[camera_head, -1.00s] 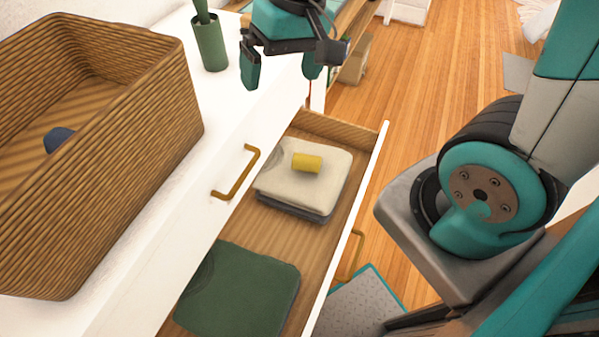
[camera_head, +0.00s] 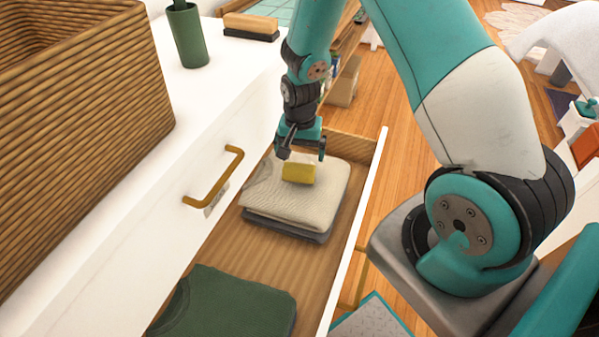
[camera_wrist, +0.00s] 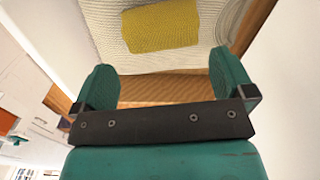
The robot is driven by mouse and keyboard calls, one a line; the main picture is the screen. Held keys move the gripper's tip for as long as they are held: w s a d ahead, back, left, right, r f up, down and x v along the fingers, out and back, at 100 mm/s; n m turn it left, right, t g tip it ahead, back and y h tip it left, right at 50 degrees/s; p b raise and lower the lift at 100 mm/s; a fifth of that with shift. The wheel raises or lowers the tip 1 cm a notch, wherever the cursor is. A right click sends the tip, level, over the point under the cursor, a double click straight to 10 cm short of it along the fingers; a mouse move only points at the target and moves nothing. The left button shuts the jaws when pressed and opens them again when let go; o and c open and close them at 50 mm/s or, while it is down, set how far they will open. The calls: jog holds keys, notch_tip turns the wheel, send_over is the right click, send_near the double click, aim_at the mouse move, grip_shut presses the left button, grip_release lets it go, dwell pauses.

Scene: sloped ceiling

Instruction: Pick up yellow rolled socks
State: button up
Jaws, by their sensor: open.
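The yellow rolled socks (camera_head: 299,172) lie on a folded cream cloth (camera_head: 292,203) in the open drawer. My gripper (camera_head: 302,154) is right above and beside the socks, at their far side, pointing down. In the wrist view the socks (camera_wrist: 160,26) lie ahead of my open fingers (camera_wrist: 160,85), roughly centred between them and beyond the tips. The gap between the fingers is empty. I cannot tell whether a finger touches the socks.
The drawer's thin white front (camera_head: 352,240) stands on the right and the white dresser (camera_head: 160,170) on the left. A folded green cloth (camera_head: 232,304) lies nearer in the drawer. A wicker basket (camera_head: 85,130), a green vase (camera_head: 188,38) and a brush (camera_head: 251,25) stand on top.

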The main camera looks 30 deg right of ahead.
aim_at(299, 164)
notch_tip(299, 164, down, 7)
jog(key=shift+a+f, duration=0.15)
jog(key=shift+f, duration=0.05)
jog(key=c, duration=0.6)
jog(key=shift+r, duration=0.1)
